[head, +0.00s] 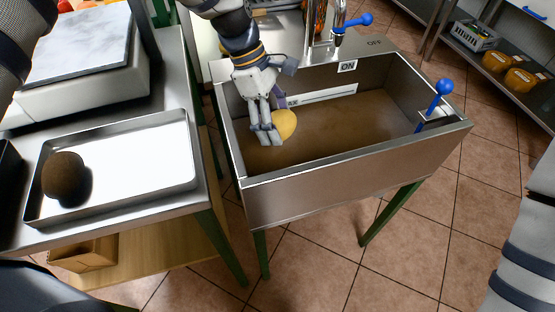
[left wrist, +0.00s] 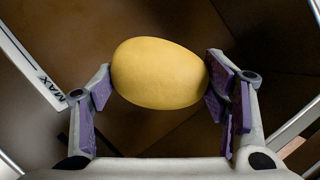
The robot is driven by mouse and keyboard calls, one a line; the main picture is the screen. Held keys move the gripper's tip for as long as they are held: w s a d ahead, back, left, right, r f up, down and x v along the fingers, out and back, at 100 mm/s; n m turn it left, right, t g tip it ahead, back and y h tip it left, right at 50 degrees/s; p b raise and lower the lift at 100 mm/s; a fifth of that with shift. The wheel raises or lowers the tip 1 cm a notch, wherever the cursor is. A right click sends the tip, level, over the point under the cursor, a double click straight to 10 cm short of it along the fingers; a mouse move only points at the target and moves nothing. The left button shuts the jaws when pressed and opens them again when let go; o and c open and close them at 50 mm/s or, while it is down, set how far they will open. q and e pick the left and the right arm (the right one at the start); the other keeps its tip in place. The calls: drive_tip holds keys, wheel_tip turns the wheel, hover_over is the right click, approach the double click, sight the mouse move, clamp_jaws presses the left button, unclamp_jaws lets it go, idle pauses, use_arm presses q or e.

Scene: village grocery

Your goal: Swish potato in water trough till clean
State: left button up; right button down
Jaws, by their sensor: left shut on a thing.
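My left gripper (head: 268,122) reaches into the left part of the metal water trough (head: 350,165) and is shut on a yellow potato (head: 286,124). In the left wrist view the potato (left wrist: 160,74) sits between the two purple-padded fingers, and its visible skin looks plain yellow with no dirt. The trough holds brown, murky water (head: 340,122). I cannot tell whether the potato touches the water. A second potato (head: 64,176), dark brown, lies at the left end of a shallow metal tray (head: 187,165). My right gripper is not in view.
A tap with a blue handle (head: 360,20) stands at the trough's back, beside ON and OFF labels. Another blue-knobbed lever (head: 440,90) is at its right end. A scale (head: 80,50) stands behind the tray. The tray's right side is empty.

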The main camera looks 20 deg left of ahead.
sight(277, 115)
use_arm(q)
wheel_tip(277, 115, up, 12)
idle(0.4)
drive_tip(key=shift+f, duration=0.1)
idle(1.2)
